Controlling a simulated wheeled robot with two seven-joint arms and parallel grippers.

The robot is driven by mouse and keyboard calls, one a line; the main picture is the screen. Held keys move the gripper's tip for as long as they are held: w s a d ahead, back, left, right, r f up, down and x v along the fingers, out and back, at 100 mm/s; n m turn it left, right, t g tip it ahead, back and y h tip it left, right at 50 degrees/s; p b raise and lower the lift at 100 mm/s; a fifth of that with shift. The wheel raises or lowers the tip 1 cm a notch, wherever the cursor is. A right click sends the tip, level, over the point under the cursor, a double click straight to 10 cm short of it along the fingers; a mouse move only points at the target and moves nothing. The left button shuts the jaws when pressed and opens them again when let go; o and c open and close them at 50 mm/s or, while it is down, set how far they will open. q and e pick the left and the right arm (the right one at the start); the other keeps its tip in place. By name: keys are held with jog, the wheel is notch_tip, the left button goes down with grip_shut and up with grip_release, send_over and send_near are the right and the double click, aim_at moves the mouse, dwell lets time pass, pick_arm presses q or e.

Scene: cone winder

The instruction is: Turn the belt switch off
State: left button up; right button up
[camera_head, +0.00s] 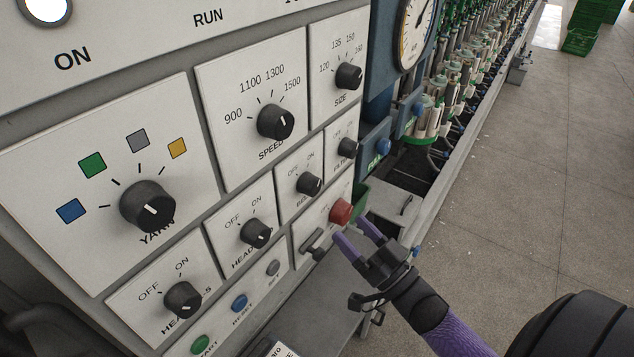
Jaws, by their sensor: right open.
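The belt switch (309,184) is a black round knob on a white plate, under the words OFF and ON. Its label is partly covered by the knob, with only the first letters readable. Its pale pointer mark seems to lean to the right, toward ON, but it is small. My right gripper (353,231) is open and empty, below and to the right of the belt switch and apart from it. Its two purple fingers reach up toward the panel, just below a red button (341,211). My left gripper is not in view.
Similar knobs sit close by: a header-like switch (256,233) to the lower left, another switch (348,147) to the upper right, and the speed knob (275,121) above. A small lever (312,245) sticks out below. Open floor (520,190) lies to the right.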

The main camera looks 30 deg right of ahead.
aim_at(316, 190)
jog(key=x, duration=0.3)
jog(key=p+x, duration=0.1)
jog(key=x, duration=0.6)
jog(key=shift+s+r+p, duration=0.15)
jog(key=shift+r+p, duration=0.1)
jog(key=shift+p, duration=0.05)
grip_shut()
